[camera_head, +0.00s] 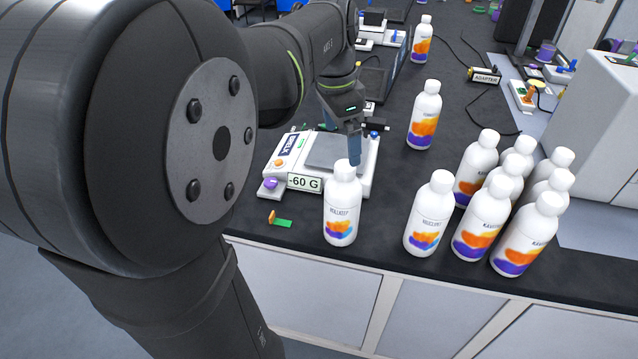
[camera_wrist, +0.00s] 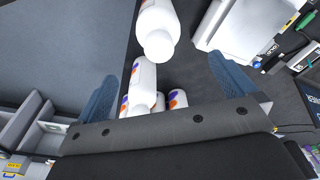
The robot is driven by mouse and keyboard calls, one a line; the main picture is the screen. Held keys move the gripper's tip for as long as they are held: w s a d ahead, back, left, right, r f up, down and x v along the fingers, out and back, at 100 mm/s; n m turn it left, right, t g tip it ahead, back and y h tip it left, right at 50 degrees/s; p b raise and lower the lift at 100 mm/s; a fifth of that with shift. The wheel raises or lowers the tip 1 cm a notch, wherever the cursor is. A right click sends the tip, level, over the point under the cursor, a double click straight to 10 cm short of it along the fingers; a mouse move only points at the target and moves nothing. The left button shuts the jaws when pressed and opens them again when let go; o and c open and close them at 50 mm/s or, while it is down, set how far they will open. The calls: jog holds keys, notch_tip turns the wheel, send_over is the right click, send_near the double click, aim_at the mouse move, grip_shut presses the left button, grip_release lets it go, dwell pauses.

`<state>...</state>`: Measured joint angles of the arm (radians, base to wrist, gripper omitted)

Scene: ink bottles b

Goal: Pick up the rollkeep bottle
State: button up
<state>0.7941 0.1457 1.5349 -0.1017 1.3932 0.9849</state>
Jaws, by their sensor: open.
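The rollkeep bottle (camera_head: 341,212) is a white bottle with a white cap and an orange and purple label. It stands upright near the front edge of the dark bench, just in front of the scale. My gripper (camera_head: 355,158) is over the scale, behind the bottle's cap in the head view, and looks apart from it. In the wrist view my gripper (camera_wrist: 177,58) has its two blue fingers spread with nothing held. A white bottle (camera_wrist: 158,30), probably the rollkeep bottle, shows beyond the fingertips between them; its label is not readable there.
The scale (camera_head: 370,185) reads -60 G. A similar bottle (camera_head: 429,215) stands to the right, with several more clustered beyond it. Another bottle (camera_head: 424,115) stands farther back. A small green piece (camera_head: 282,223) lies left of the rollkeep bottle. The bench's front edge is close.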

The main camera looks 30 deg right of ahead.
aim_at(345, 179)
jog(key=f, duration=0.4)
jog(key=d+f, duration=0.1)
jog(key=f, duration=0.7)
jog(key=shift+s+d+f, duration=0.2)
jog(key=shift+s+f, duration=0.05)
jog(key=shift+f, duration=0.1)
jog(key=shift+c, duration=0.2)
jog(key=c, duration=1.8)
jog(key=shift+r, duration=0.1)
jog(key=c, duration=0.3)
jog(key=shift+r, duration=0.15)
